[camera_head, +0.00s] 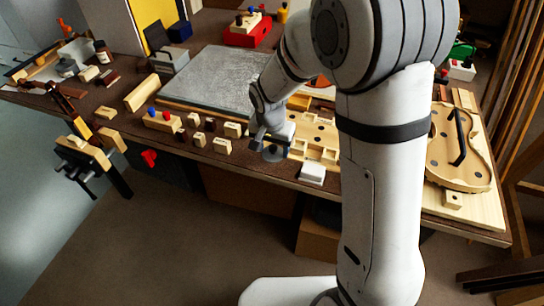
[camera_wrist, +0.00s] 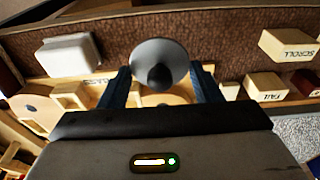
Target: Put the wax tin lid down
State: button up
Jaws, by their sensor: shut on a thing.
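The wax tin lid (camera_wrist: 150,51) is a round grey disc with a dark knob. In the wrist view it sits between the two dark fingers of my gripper (camera_wrist: 160,75), which is shut on it. In the head view my gripper (camera_head: 268,142) is over the front part of the bench, with the lid (camera_head: 274,156) at its fingers, near the wooden tray. The lid looks close to the bench top, but I cannot tell whether it touches. The wax tin itself cannot be made out.
Wooden blocks marked SCROLL (camera_wrist: 288,46) and TAIL (camera_wrist: 266,86) stand to the right. The wooden tray (camera_head: 318,134) lies close by. A violin body (camera_head: 460,165) is at the far right.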

aim_at(273, 153)
jog(key=shift+s+f, duration=0.1)
jog(key=shift+f, duration=1.95)
jog(key=shift+f, duration=0.1)
jog(key=o, duration=0.9)
jog(key=shift+o, duration=0.2)
notch_tip(273, 153, up, 12)
jog(key=s, duration=0.2)
jog(key=s+d+r+n, duration=0.2)
jog(key=s+d+r, duration=0.1)
jog(key=s+d, duration=0.4)
jog(key=s+d+r+n, duration=0.2)
jog(key=s+d+r, duration=0.2)
jog(key=s+d, duration=0.3)
jog(key=s, duration=0.3)
jog(key=shift+t+y+p, duration=0.3)
jog(key=shift+p, duration=0.1)
